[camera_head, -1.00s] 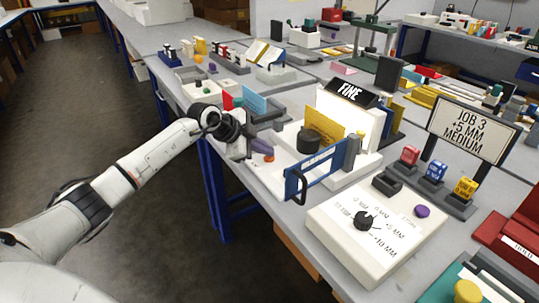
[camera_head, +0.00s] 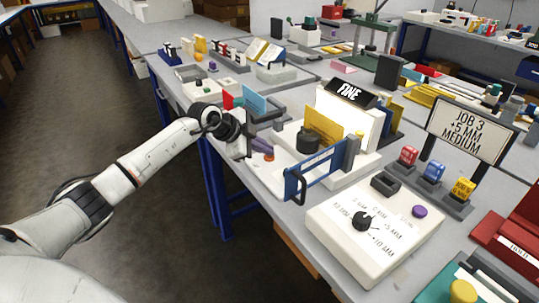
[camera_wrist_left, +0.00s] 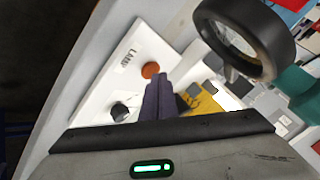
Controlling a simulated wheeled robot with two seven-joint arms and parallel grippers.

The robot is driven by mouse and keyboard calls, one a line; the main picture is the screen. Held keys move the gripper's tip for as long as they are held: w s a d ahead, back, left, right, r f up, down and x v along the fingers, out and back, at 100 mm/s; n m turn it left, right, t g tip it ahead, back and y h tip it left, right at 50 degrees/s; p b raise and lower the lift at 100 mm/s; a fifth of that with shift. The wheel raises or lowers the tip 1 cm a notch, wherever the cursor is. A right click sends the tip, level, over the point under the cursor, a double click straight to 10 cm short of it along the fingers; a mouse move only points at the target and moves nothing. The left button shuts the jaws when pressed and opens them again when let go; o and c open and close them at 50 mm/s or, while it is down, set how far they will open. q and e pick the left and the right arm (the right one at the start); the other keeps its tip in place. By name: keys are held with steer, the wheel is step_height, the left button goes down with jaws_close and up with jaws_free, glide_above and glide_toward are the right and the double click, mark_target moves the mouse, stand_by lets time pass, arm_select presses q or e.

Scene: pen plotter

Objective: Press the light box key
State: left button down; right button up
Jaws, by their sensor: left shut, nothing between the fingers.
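My left gripper (camera_head: 268,147) is at the left edge of the bench with its purple-grey fingers together and empty. In the left wrist view the closed fingertips (camera_wrist_left: 158,78) point at a white panel marked LAMP. A round orange key (camera_wrist_left: 150,70) sits on that panel, right by the fingertips. In the head view the orange key (camera_head: 269,157) shows just below the fingertips. I cannot tell whether the fingers touch it. The white light box (camera_head: 350,118) with the FINE sign stands to the right. My right gripper is not in view.
A black knob (camera_wrist_left: 119,111) is on the same LAMP panel. A blue frame with a black handle (camera_head: 314,174) stands to the right of my gripper. A white dial box (camera_head: 350,245) is nearer. A blue card (camera_head: 255,101) in a grey holder stands behind.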

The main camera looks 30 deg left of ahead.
mark_target(266, 158)
arm_select(q)
step_height(266, 158, up, 4)
steer(key=p, duration=0.4)
steer(key=shift+r+p, duration=0.1)
steer(key=shift+p, duration=0.3)
steer(key=shift+r+p, duration=0.35)
steer(key=shift+p, duration=0.1)
steer(key=shift+r+p, duration=0.6)
steer(key=shift+p, duration=0.15)
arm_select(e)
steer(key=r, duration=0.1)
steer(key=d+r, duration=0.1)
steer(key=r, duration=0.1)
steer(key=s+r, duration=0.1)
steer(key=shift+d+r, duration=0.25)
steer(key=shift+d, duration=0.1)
